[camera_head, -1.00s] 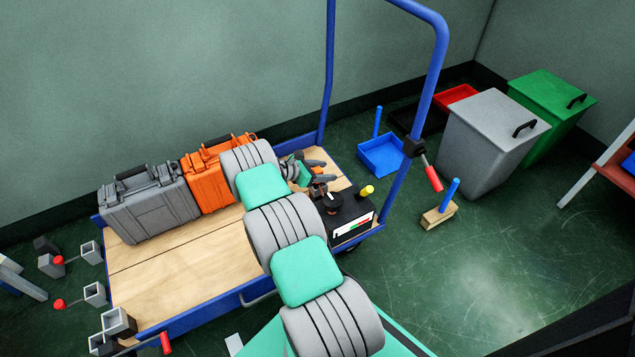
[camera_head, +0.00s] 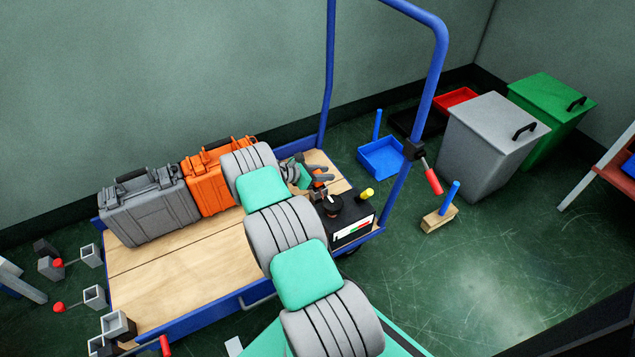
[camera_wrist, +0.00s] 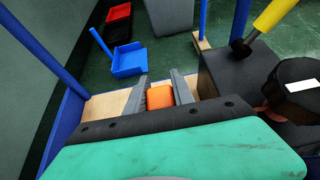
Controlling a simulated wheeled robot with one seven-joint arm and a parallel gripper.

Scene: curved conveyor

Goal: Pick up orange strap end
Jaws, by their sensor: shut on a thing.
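The orange strap end (camera_wrist: 160,97) shows as a small orange block in the wrist view. My gripper (camera_wrist: 161,91) is shut on it, one grey finger on each side. In the head view my gripper (camera_head: 325,172) is low over the right end of the wooden cart deck (camera_head: 200,265), just behind the black box. Whether the strap end touches the deck, and where the rest of the strap runs, cannot be told.
A black box (camera_head: 348,215) with a round knob and a yellow-topped lever stands close by my gripper. An orange case (camera_head: 207,185) and a grey case (camera_head: 150,212) stand to the left. The blue cart handle (camera_head: 434,80) rises at the right. The middle deck is clear.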

